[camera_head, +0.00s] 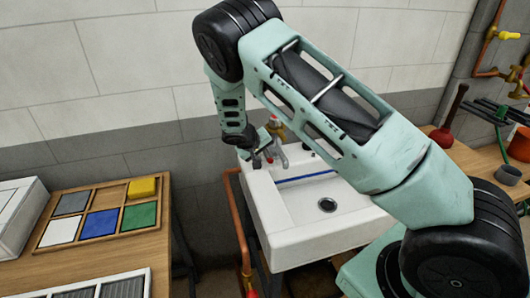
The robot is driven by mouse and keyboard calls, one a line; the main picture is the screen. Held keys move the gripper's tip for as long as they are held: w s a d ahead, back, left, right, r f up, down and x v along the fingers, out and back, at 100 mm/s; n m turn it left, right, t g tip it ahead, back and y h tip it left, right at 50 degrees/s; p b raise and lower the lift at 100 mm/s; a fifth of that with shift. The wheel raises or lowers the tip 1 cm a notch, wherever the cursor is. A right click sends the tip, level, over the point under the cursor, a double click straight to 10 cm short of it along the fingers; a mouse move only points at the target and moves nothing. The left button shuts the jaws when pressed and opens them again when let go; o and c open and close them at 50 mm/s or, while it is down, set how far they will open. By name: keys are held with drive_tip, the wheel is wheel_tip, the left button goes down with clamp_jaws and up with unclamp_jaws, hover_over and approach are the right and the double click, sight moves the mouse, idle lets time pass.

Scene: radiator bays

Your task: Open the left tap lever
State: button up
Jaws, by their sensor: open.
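A white sink (300,240) stands against the wall, with a chrome tap fitting (282,158) at its back left. My gripper (262,160) is open, at the back left corner of the sink, beside the fitting. The left tap lever is hard to make out there; my gripper covers part of that spot, and I cannot tell whether the jaws are around the lever or touch it. My forearm hides part of the sink's back right.
A copper pipe (240,235) runs down the sink's left side. A left bench holds a wooden tray (164,220) of coloured tiles and a yellow block (142,187).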

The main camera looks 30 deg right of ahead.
drive_tip(key=shift+w+d+f, duration=0.1)
drive_tip(key=shift+d+f, duration=0.15)
drive_tip(key=shift+f, duration=0.15)
clamp_jaws()
drive_tip(key=shift+r, duration=0.15)
